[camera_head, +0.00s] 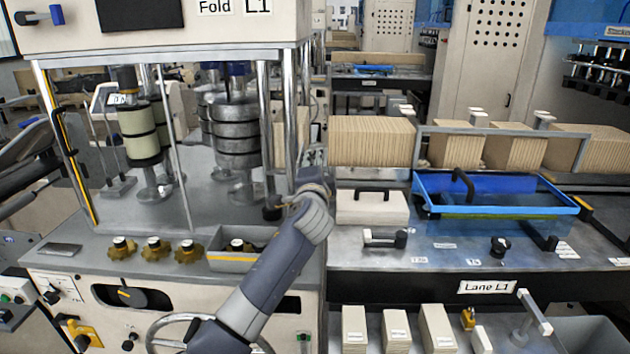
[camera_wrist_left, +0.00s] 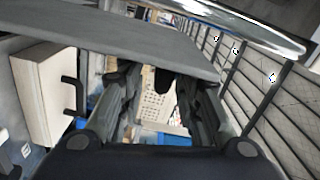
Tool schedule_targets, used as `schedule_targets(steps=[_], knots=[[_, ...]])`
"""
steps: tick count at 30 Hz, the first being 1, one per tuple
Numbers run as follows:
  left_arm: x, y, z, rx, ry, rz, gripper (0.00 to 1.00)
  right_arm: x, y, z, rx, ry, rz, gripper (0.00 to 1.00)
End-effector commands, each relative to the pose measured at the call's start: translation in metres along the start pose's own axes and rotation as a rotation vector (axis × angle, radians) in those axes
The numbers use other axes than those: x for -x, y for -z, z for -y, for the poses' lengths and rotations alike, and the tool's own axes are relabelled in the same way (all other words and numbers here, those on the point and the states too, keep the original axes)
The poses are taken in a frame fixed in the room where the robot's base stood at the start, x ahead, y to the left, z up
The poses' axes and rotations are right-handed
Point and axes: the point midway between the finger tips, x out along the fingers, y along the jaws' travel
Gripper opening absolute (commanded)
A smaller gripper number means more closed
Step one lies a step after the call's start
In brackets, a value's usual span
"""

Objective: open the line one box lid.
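A blue-rimmed box (camera_head: 495,212) with a translucent dark-blue cover stands on the lane L1 table at the right. The cover looks shut, but I cannot tell for sure. My left arm reaches up from the bottom centre, left of the box and apart from it. Its gripper is hard to make out in the head view. My right gripper is not in view.
Chrome posts and a roller machine (camera_head: 235,130) stand close to my left arm. A cream block (camera_head: 372,207) sits left of the blue box. Brown stacked sheets (camera_head: 372,141) stand behind. A grey plate (camera_wrist_left: 120,45) overhangs the fingers in the wrist view.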

Motion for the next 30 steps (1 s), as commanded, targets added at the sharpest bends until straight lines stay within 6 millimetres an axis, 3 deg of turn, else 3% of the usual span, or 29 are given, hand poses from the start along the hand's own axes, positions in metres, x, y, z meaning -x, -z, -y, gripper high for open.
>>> schedule_targets(steps=[15,21,30], knots=[[0.077,0.002,-0.002,0.001,-0.002,-0.003,0.31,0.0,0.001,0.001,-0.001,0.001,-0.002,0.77],[0.091,0.002,-0.002,0.0,-0.002,-0.003,0.31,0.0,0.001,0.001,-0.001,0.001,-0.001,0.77],[0.093,0.002,-0.001,0.0,-0.002,-0.003,0.31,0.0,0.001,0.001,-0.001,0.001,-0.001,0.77]])
